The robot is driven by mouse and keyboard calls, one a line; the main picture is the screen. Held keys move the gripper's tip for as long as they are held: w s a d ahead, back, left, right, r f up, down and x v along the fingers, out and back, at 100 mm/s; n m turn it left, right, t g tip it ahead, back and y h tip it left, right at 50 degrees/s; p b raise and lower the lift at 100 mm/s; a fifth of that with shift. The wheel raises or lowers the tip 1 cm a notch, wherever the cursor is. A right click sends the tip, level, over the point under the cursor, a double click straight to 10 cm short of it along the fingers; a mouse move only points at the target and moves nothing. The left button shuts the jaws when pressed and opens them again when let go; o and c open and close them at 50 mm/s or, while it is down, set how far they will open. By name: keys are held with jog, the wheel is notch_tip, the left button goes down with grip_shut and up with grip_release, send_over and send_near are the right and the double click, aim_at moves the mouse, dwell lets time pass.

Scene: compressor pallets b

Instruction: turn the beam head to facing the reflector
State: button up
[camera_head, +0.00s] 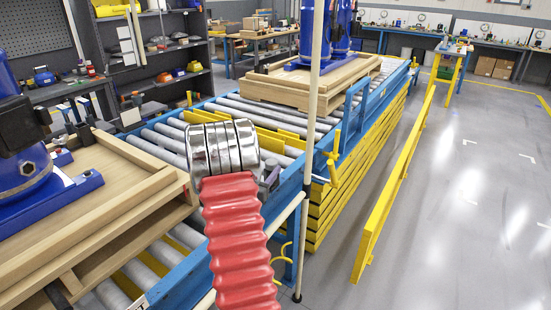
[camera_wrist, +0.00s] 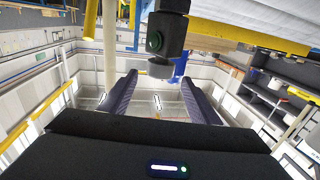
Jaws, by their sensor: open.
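In the wrist view a black block with a round green lens, which looks like the beam head (camera_wrist: 166,38), hangs at the top centre. A shorter black part is below it. My gripper (camera_wrist: 158,80) is open, with its two dark fingers apart below the beam head. The lower black part shows near the gap between the fingertips; I cannot tell whether anything touches. In the head view my arm covers the area around my gripper, and the beam head is not clear there. I cannot make out the reflector in either view.
A blue-framed roller conveyor (camera_head: 315,150) carries wooden pallets (camera_head: 128,215) with blue machines. A thin upright pole (camera_head: 316,90) stands close to my arm. A yellow rail (camera_head: 397,190) runs along the right, with open floor (camera_head: 470,220) beyond it. Shelves stand at the back left.

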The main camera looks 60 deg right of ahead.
jog(key=d, duration=0.9)
jog(key=shift+c, duration=0.2)
jog(key=c, duration=1)
